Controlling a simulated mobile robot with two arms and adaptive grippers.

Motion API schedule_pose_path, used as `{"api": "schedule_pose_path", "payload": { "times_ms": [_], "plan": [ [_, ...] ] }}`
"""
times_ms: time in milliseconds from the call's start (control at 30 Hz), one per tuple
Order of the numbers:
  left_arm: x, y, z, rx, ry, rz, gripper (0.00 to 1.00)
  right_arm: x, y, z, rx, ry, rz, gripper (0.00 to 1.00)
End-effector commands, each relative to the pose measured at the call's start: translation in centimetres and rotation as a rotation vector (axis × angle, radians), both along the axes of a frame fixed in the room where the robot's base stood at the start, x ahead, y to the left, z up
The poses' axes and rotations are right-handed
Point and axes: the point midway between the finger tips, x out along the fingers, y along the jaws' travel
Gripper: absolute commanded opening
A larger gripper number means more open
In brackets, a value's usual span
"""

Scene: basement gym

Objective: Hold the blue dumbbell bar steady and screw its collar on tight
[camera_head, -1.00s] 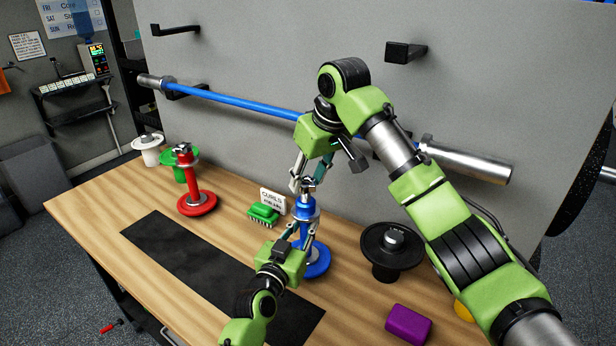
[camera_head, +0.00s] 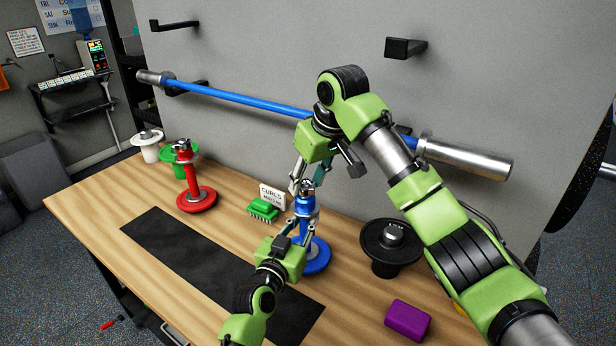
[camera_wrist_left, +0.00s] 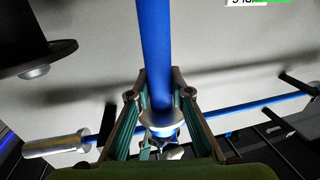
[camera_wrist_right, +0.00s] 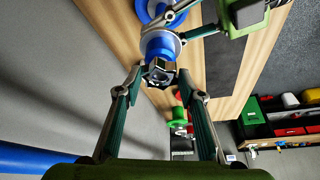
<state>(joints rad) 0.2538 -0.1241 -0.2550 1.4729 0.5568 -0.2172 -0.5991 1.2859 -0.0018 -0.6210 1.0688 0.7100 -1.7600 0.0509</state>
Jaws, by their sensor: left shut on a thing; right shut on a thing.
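The blue dumbbell bar (camera_head: 314,231) stands upright on its round blue base (camera_head: 317,262) on the bench; its shaft fills the upper middle of the left wrist view (camera_wrist_left: 155,45). My left gripper (camera_head: 304,228) is shut on the bar, one finger on each side. A metal star-shaped collar (camera_head: 307,188) sits at the bar's top and shows in the right wrist view (camera_wrist_right: 160,72). My right gripper (camera_head: 304,184) comes from above and is shut on the collar. Its fingers partly hide the collar, so I cannot tell how tight it is.
A red dumbbell (camera_head: 193,184), a green one (camera_head: 181,155) and a white one (camera_head: 148,145) stand at left. A green brush (camera_head: 264,209) and small sign are nearby. A black stand (camera_head: 392,248) and purple block (camera_head: 408,320) are at right. A blue barbell (camera_head: 240,101) hangs behind.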

Motion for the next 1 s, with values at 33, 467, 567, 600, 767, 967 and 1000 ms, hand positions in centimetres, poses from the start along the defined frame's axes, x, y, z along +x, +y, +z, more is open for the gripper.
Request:
{"api": "schedule_pose_path", "payload": {
  "times_ms": [33, 467, 567, 600, 767, 967, 1000],
  "plan": [
    [0.0, 0.1, -0.1, 0.001, 0.001, 0.001, 0.0, 0.0, 0.0, 0.1, 0.0, -0.002, 0.0, 0.1],
    [0.0, 0.1, -0.1, 0.001, 0.001, 0.001, 0.0, 0.0, 0.0, 0.0, 0.0, -0.002, 0.0, 0.1],
    [0.0, 0.1, -0.1, 0.001, 0.001, 0.001, 0.0, 0.0, 0.0, -0.2, 0.001, -0.002, 0.0, 0.1],
    [0.0, 0.1, -0.1, 0.001, 0.001, 0.001, 0.0, 0.0, 0.0, -0.3, 0.001, -0.002, 0.0, 0.1],
    [0.0, 0.1, -0.1, 0.002, 0.001, 0.001, 0.0, 0.0, 0.0, -0.6, 0.0, -0.002, 0.0, 0.1],
    [0.0, 0.1, -0.1, 0.002, 0.001, 0.001, 0.0, 0.1, 0.0, -1.0, 0.001, -0.003, 0.0, 0.1],
    [0.0, 0.1, -0.1, 0.002, 0.001, 0.001, 0.0, 0.1, 0.0, -1.0, 0.0, -0.004, -0.001, 0.1]
  ]
}}
